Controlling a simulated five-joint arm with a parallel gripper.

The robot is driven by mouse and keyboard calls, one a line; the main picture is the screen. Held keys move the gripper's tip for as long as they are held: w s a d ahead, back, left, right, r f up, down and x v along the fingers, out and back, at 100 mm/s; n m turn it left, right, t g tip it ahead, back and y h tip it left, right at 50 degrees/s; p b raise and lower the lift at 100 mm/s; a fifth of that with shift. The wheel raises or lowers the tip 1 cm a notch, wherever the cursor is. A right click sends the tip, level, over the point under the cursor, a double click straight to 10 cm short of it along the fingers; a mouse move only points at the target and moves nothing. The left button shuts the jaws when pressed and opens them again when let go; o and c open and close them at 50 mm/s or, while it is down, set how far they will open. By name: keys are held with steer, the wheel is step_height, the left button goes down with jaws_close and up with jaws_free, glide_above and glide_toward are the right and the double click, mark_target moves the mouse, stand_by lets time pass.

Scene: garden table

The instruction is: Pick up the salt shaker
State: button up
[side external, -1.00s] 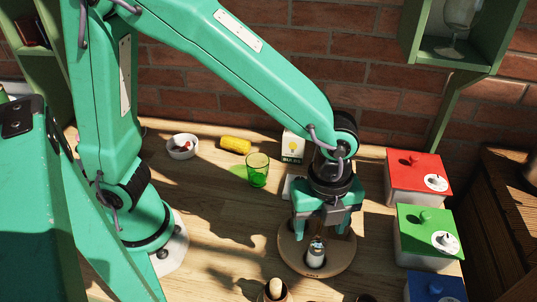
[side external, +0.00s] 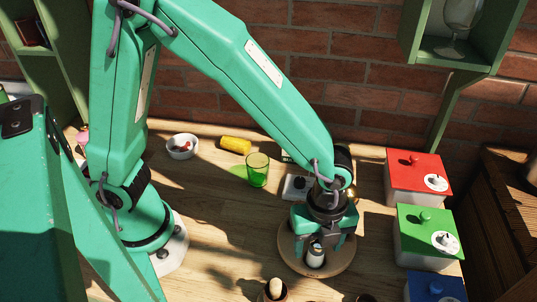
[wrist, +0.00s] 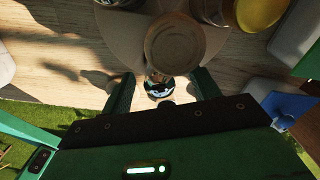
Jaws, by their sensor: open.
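The salt shaker (side external: 316,258), a small pale cylinder with a metallic top, stands upright on a round wooden board (side external: 342,262) in the side view. My gripper (side external: 317,246) is low over the board, its fingers open on either side of the shaker's upper part. In the wrist view, a shiny-topped object that looks like the shaker (wrist: 159,90) lies between the two spread fingers. I cannot tell whether either finger touches it.
A round wooden-topped object (wrist: 175,48) is close beyond the fingers in the wrist view. A green glass (side external: 257,170), a yellow roll (side external: 235,145) and a white bowl (side external: 182,147) stand further back. Red-lidded (side external: 415,180) and green-lidded (side external: 425,235) boxes line the right.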

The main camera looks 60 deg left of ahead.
steer(key=shift+f, duration=0.95)
steer(key=c, duration=1.1)
